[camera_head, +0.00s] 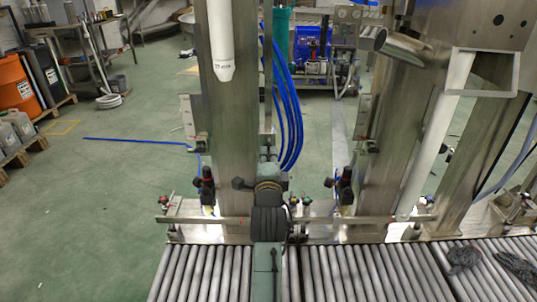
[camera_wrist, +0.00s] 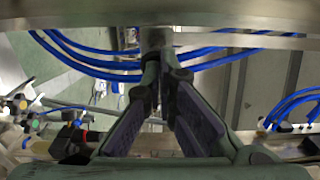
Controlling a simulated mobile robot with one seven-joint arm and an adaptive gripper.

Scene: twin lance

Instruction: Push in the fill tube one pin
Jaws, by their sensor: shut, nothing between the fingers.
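A white tube (camera_head: 221,40) with a tapered lower end and small dark lettering hangs at the left steel column. Black knobs with red parts sit low on the frame, one at the left column (camera_head: 207,186) and one at the right column (camera_head: 345,187). A black knob with a red ring also shows in the wrist view (camera_wrist: 76,137), left of my gripper. I cannot tell which part is the fill tube one pin. My gripper (camera_wrist: 163,82) is shut and empty, its fingertips close to a steel bar. In the head view my arm hides its fingers.
A roller conveyor (camera_head: 350,272) runs across the front, with dark crumpled pieces (camera_head: 463,258) at right. A steel rail (camera_head: 385,219) crosses behind it. Blue hoses (camera_head: 290,110) hang between the columns and cross the wrist view (camera_wrist: 90,60). Open green floor (camera_head: 110,190) lies left.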

